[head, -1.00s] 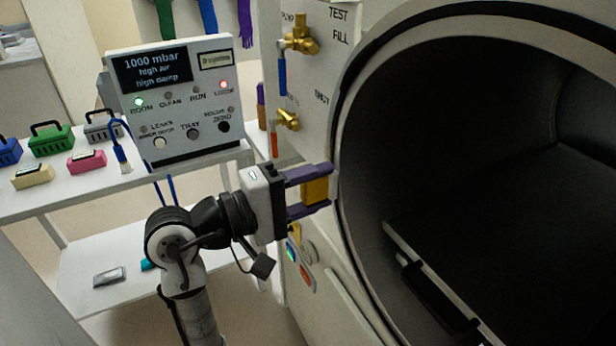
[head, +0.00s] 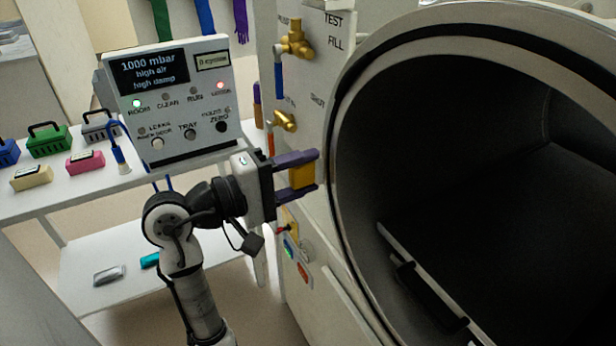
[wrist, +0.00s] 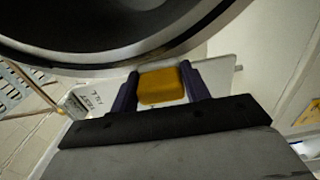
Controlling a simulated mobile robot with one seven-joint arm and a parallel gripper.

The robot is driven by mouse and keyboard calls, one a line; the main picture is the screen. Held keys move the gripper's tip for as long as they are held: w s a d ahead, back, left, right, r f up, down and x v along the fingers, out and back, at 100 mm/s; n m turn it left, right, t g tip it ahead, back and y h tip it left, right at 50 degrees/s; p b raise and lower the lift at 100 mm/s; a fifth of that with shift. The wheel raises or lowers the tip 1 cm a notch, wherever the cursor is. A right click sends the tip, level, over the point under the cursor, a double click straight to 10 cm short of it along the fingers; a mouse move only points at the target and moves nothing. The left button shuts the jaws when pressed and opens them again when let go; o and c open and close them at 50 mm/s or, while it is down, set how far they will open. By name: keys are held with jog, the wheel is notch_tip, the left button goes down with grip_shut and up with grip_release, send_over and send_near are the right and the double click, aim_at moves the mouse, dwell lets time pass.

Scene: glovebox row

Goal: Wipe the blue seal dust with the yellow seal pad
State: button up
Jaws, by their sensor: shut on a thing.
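My gripper (head: 303,174) is shut on the yellow seal pad (head: 301,176), which sits between its two purple fingers. The pad also shows in the wrist view (wrist: 161,86), with the round port rim (wrist: 110,62) just beyond it. In the head view the pad is beside the left edge of the large round port (head: 338,150); I cannot tell whether it touches anything. I cannot make out any blue dust on the rim in these frames.
The port's dark chamber (head: 480,190) is open, with a tray rail (head: 425,285) inside. Brass valves (head: 296,40) stick out from the white panel above my gripper. A control box (head: 176,95) and several coloured blocks, including a green one (head: 48,142), stand on the left bench.

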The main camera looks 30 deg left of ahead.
jog(key=shift+w+r+p, duration=0.15)
jog(key=shift+r+p, duration=0.55)
jog(key=shift+p, duration=0.05)
jog(key=shift+s+d+p, duration=0.15)
jog(key=shift+s+d, duration=0.4)
jog(key=shift+d, duration=0.3)
jog(key=shift+s+d+p, duration=0.15)
jog(key=shift+s+d, duration=0.4)
jog(key=shift+d, duration=0.3)
jog(key=shift+r+p, duration=0.6)
jog(key=shift+p, duration=0.1)
jog(key=shift+w+a+p, duration=0.2)
jog(key=shift+w+a, duration=0.35)
jog(key=shift+a, duration=0.35)
jog(key=shift+w+a+p, duration=0.15)
jog(key=shift+w+a, duration=0.35)
jog(key=shift+a, duration=0.35)
jog(key=shift+r+p, duration=0.55)
jog(key=shift+p, duration=0.15)
jog(key=shift+s+d+p, duration=0.2)
jog(key=shift+s+d, duration=0.35)
jog(key=shift+d, duration=0.3)
jog(key=shift+s+d+p, duration=0.15)
jog(key=shift+s+d, duration=0.4)
jog(key=shift+d, duration=0.3)
jog(key=p+v, duration=0.1)
jog(key=v, duration=0.5)
